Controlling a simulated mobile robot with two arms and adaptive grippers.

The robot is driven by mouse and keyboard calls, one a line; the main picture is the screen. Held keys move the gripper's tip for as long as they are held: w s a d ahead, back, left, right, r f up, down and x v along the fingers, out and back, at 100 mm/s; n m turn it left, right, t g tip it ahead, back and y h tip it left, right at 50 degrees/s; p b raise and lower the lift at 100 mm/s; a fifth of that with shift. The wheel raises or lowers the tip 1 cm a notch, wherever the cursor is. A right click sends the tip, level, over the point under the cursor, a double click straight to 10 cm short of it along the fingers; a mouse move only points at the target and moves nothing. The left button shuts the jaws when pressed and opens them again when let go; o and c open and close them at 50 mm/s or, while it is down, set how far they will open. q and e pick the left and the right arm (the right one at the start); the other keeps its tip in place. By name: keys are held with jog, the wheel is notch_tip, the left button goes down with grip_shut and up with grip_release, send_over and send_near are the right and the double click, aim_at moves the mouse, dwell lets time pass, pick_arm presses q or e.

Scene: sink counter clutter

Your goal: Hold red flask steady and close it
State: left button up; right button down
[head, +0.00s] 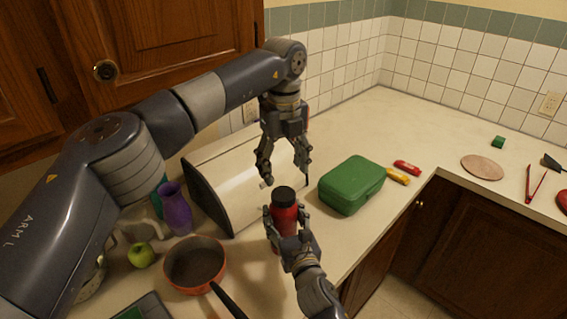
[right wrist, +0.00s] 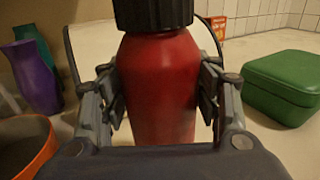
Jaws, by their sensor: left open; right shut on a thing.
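The red flask (head: 284,215) stands upright near the front edge of the counter, with a black cap (head: 284,195) on its top. My right gripper (head: 285,232) is shut around the flask's body. In the right wrist view the red flask (right wrist: 160,85) sits between both fingers, and its black ribbed cap (right wrist: 153,14) is cut off by the top edge. My left gripper (head: 284,178) is open and empty, pointing down above the cap and apart from it. Whether the cap is fully tightened cannot be told.
A cream bread box (head: 225,165) stands behind the flask. A green lunch box (head: 351,183) is to the right. An orange pan (head: 196,262), a purple vase (head: 175,207) and a green apple (head: 141,255) are to the left. The counter's far middle (head: 390,125) is clear.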

aim_at(283, 193)
pick_arm(q)
jog(key=n, duration=0.3)
jog(key=shift+r+n, duration=0.1)
jog(key=shift+n, duration=0.2)
jog(key=n, duration=0.4)
jog(key=shift+r, duration=0.1)
jog(key=shift+f, duration=4)
